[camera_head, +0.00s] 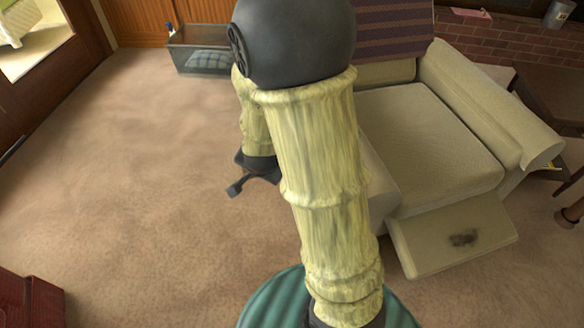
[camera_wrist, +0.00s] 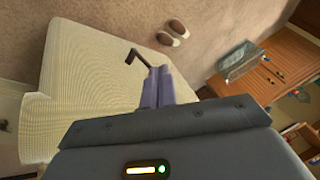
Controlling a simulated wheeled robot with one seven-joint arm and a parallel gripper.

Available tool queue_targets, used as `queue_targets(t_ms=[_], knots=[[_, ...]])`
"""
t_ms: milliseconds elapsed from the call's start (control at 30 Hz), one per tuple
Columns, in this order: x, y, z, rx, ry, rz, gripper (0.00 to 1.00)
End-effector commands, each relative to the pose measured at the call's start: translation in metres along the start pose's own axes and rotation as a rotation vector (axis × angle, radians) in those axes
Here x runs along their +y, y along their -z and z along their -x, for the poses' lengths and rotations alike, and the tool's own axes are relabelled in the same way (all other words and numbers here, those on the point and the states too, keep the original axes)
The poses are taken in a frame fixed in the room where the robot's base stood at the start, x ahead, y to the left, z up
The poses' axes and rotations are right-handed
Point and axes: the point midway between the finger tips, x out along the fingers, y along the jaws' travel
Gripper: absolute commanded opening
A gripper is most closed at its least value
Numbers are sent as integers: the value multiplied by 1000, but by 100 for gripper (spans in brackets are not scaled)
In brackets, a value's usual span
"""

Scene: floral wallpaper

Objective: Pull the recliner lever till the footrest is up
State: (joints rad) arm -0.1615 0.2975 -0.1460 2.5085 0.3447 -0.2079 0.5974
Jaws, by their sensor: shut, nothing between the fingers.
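The beige recliner (camera_head: 430,140) stands right of centre in the head view. Its footrest (camera_head: 420,247), with a dark stain, sticks out at the front below seat level; its exact angle is hard to tell. In the wrist view the dark, bent lever (camera_wrist: 131,56) stands out beside the recliner's pale fabric (camera_wrist: 85,70). My gripper (camera_wrist: 158,75) is shut and empty, its purple fingers side by side. In the head view my arm hides the recliner's near side and most of the gripper area.
Carpet (camera_head: 120,170) lies open to the left. A clear bin (camera_head: 200,50) stands at the back by wooden cabinets (camera_head: 150,20). Brown slippers (camera_wrist: 172,33) lie on the floor beyond the lever. A red wooden piece (camera_head: 30,300) is at lower left, a brick hearth (camera_head: 510,35) at back right.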

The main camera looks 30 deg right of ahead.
Motion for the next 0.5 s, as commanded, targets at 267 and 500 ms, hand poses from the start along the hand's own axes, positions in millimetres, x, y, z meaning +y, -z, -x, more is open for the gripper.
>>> queue_targets(t_ms=[267,500], knots=[[40,22,-126,393,72,-604,0],[71,45,-165,714,243,-902,0]])
